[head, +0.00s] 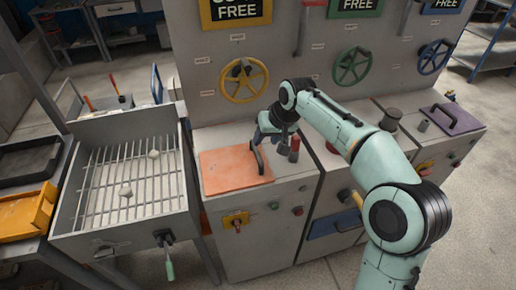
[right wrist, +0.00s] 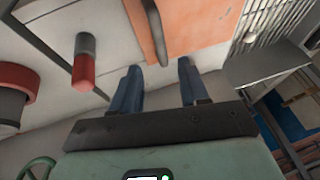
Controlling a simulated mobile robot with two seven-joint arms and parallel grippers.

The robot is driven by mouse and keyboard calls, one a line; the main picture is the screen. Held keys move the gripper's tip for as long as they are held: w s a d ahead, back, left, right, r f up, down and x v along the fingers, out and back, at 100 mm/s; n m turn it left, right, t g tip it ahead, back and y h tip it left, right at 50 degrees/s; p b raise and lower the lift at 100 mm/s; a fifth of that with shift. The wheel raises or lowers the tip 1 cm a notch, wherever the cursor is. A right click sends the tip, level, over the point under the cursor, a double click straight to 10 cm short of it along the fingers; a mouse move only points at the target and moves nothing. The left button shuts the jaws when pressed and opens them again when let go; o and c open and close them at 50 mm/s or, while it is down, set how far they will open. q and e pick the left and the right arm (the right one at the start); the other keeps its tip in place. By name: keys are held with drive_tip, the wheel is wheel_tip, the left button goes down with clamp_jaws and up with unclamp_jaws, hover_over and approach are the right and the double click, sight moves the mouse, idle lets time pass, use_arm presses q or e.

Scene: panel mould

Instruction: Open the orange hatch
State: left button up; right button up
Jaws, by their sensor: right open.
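The orange hatch (head: 225,174) lies flat and closed on top of the left cabinet. Its dark bar handle (head: 257,157) stands along the hatch's right side. In the right wrist view the hatch (right wrist: 200,22) is at the top and the handle (right wrist: 156,35) runs down toward the space between my fingers. My right gripper (right wrist: 160,72) is open, with two blue fingers apart and nothing between them. In the head view the right gripper (head: 264,136) is just beyond the handle's far end, partly hidden by its own wrist. My left gripper is not in view.
A red-topped lever (head: 295,148) stands right of the hatch, close to my gripper; it also shows in the wrist view (right wrist: 84,65). A yellow handwheel (head: 244,80) is on the panel behind. A grated tray (head: 85,219) is on the left. A purple hatch (head: 460,119) is far right.

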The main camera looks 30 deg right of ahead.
sight(257, 151)
drive_tip(key=x, duration=0.8)
drive_tip(key=shift+w+r, duration=0.1)
clamp_jaws()
